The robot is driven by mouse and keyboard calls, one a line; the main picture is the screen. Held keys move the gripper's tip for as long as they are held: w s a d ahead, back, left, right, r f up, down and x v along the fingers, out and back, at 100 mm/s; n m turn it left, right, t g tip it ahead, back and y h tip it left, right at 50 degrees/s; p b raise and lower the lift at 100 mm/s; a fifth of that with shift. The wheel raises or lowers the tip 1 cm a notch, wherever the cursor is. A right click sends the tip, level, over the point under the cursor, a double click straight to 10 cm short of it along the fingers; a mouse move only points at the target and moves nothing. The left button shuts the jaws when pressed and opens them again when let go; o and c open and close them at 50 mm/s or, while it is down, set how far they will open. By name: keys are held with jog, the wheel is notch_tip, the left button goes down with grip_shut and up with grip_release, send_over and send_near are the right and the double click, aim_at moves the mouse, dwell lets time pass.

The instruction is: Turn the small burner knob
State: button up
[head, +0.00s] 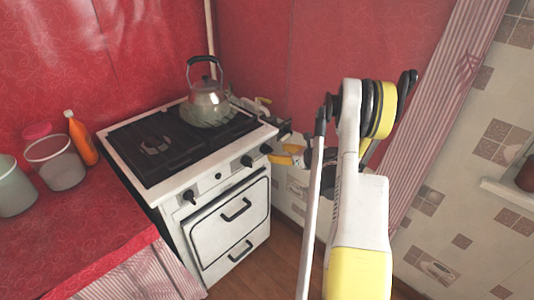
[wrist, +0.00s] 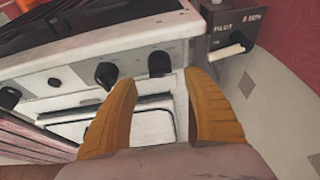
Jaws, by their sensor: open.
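The white stove (head: 203,186) has a row of dark knobs on its front panel. In the wrist view, the rightmost knob (wrist: 160,64) is beyond the gap between my fingertips. A much smaller dark knob or button (wrist: 53,82) and another knob (wrist: 9,97) are farther left. The frames do not show which knob serves the small burner. My gripper (wrist: 160,83) is open and empty, its orange fingers apart. In the head view, an orange finger (head: 291,149) shows by the stove's right front corner.
A grey box (wrist: 228,30) marked "PILOT" with a white lever (wrist: 227,50) is right of the stove. A kettle (head: 208,100) stands on the stove top. An oven door handle (head: 236,210) is below the knobs. The red counter (head: 90,235) is at left.

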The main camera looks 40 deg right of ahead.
aim_at(270, 151)
jog(key=b+x, duration=0.2)
jog(key=x, duration=0.5)
jog(key=shift+w+f, duration=0.1)
jog(key=c, duration=1.2)
